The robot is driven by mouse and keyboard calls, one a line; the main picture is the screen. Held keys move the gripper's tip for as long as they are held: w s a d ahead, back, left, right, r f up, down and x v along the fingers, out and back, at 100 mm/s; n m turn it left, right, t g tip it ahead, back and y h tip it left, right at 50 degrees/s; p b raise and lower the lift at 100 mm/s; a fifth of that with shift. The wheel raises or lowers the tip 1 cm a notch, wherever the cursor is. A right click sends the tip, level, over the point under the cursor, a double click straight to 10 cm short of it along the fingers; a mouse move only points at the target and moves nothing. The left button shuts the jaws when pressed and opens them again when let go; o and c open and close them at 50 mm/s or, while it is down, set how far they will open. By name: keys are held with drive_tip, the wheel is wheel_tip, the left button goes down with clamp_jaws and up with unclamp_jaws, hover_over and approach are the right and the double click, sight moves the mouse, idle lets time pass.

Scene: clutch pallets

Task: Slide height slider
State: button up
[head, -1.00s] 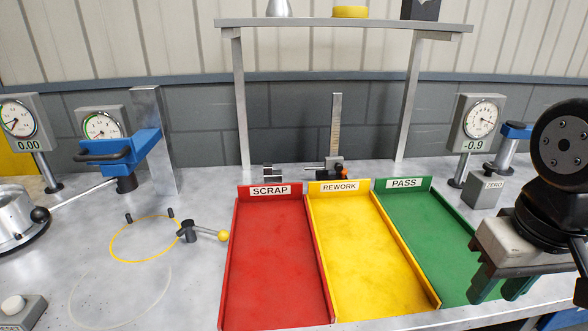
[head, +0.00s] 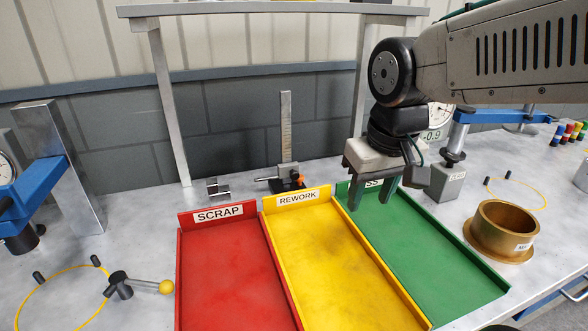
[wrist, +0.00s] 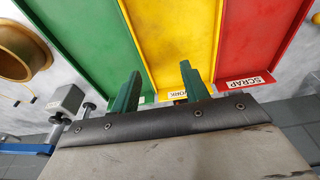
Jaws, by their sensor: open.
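The height gauge stands behind the yellow tray, with an upright steel scale (head: 287,130) and a dark slider block (head: 288,180) low on it, near its base. The slider has an orange part on its right side and a thin rod to the left. My gripper (head: 372,198) is open and empty, pointing down over the back of the green tray, to the right of the gauge and apart from it. In the wrist view its two green fingers (wrist: 160,72) are spread with nothing between them. The slider cannot be made out clearly there.
Red SCRAP (head: 225,275), yellow REWORK (head: 330,260) and green PASS (head: 440,265) trays fill the front. A shelf frame (head: 170,110) rises behind. A brass ring (head: 503,228), a grey ZERO box (head: 450,183) and a dial stand are right. A small metal block (head: 217,188) is left of the gauge.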

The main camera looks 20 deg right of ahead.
drive_tip(key=w+a+t, duration=0.1)
drive_tip(key=w, duration=1.3)
drive_tip(key=t, duration=0.1)
approach(295, 173)
drive_tip(key=f, duration=0.1)
drive_tip(key=x, duration=0.8)
drive_tip(key=shift+w+d, duration=0.1)
drive_tip(key=shift+w, duration=0.1)
